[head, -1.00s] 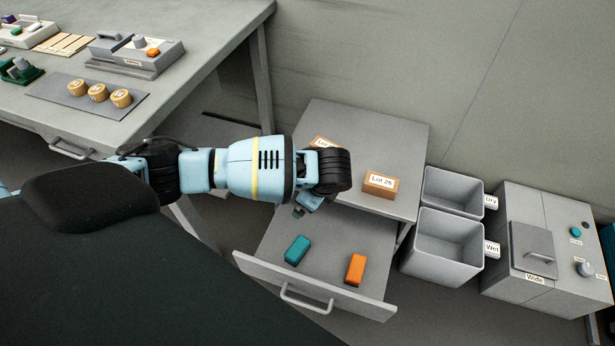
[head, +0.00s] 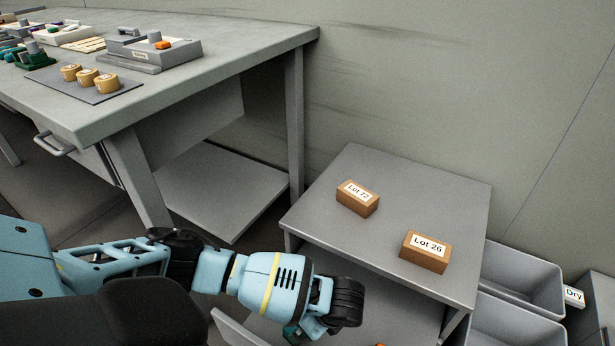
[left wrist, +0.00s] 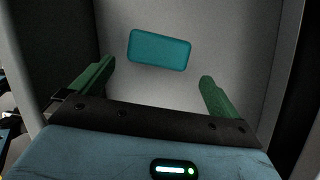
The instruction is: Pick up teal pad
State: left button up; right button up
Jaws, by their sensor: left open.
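The teal pad (left wrist: 159,50) is a rounded block lying on the grey drawer floor in the left wrist view, tilted slightly and just ahead of the fingertips. My left gripper (left wrist: 155,78) is open, with its two green fingers spread and nothing between them; the pad looks apart from them. In the head view my left arm reaches to the drawer (head: 245,335) at the bottom edge, and its wrist hides most of the gripper. A small teal patch shows beneath the wrist there; I cannot tell if it is the pad. My right gripper is not in view.
A grey cabinet (head: 400,180) stands above the drawer, carrying the Lot 72 block (head: 358,198) and the Lot 26 block (head: 425,252). Grey bins (head: 520,285) stand to its right. A workbench (head: 200,60) is at the left. Drawer walls flank my left gripper.

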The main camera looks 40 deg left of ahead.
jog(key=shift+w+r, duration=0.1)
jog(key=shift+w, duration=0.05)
pick_arm(q)
jog(key=shift+b+x, duration=0.5)
jog(key=shift+x, duration=0.65)
jog(key=shift+a+f, duration=0.15)
jog(key=shift+f, duration=0.1)
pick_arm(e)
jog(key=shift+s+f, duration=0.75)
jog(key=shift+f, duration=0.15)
